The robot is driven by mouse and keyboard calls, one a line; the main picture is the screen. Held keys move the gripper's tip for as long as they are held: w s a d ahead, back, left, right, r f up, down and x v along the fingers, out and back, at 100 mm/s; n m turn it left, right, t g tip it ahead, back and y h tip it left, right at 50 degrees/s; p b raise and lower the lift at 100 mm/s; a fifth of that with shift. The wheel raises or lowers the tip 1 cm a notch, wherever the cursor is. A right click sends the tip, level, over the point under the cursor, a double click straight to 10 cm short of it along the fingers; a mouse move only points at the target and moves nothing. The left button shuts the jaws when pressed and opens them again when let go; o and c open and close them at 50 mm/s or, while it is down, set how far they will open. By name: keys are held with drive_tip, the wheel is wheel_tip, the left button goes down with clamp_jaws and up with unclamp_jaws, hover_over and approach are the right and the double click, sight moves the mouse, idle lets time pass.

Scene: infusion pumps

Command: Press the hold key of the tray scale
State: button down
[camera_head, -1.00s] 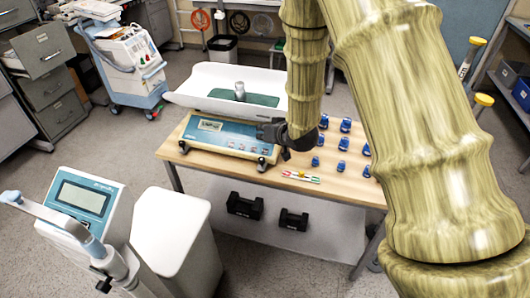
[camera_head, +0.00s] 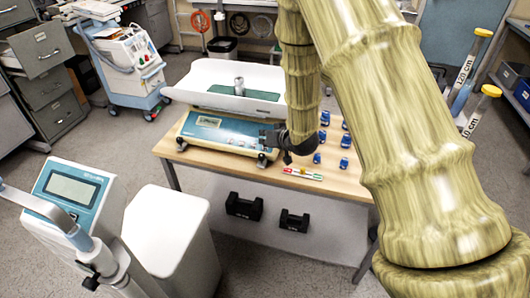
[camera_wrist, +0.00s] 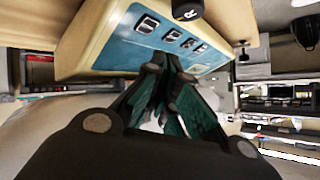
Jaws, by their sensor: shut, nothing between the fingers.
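The tray scale has a blue panel (camera_head: 205,133) with a small display (camera_head: 208,122) and a white curved tray (camera_head: 210,98) above it. It stands on a wooden table. The wrist view shows the panel (camera_wrist: 118,50) close up, with a row of keys, including a large key (camera_wrist: 148,24) and a smaller one (camera_wrist: 187,43). I cannot read their labels. My gripper (camera_head: 267,138) is shut and empty at the right end of the panel. In the wrist view its fingertips (camera_wrist: 167,62) are close to the panel, just below the keys; I cannot tell whether they touch it.
A metal weight (camera_head: 239,86) stands on the scale's tray. Several blue items (camera_head: 345,141) and a coloured strip (camera_head: 302,174) lie on the table to the right. A white cabinet (camera_head: 165,227) stands in front at the left.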

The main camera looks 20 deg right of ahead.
sight(266, 149)
drive_tip(key=shift+w+d+f, duration=0.1)
drive_tip(key=shift+w+f, duration=0.1)
drive_tip(key=shift+f, duration=0.25)
drive_tip(key=shift+w+d+f, duration=0.1)
drive_tip(key=shift+w+f, duration=0.05)
drive_tip(key=shift+f, duration=0.25)
drive_tip(key=shift+w+d+f+b, duration=0.1)
drive_tip(key=shift+f+b, duration=0.1)
drive_tip(key=shift+f, duration=0.15)
drive_tip(key=shift+w+d+f+b, duration=0.1)
drive_tip(key=shift+f+b, duration=0.05)
drive_tip(key=shift+f, duration=0.2)
idle(1.5)
drive_tip(key=shift+r, duration=0.15)
idle(0.3)
drive_tip(key=shift+s+a+r+p, duration=0.2)
drive_tip(key=shift+s+r+p, duration=0.05)
drive_tip(key=shift+r+p, duration=0.35)
drive_tip(key=r+p, duration=0.1)
drive_tip(key=s+r+p, duration=0.1)
drive_tip(key=r, duration=0.1)
drive_tip(key=a+r+p, duration=0.1)
drive_tip(key=shift+s+r, duration=0.25)
drive_tip(key=shift+s, duration=0.05)
idle(1.0)
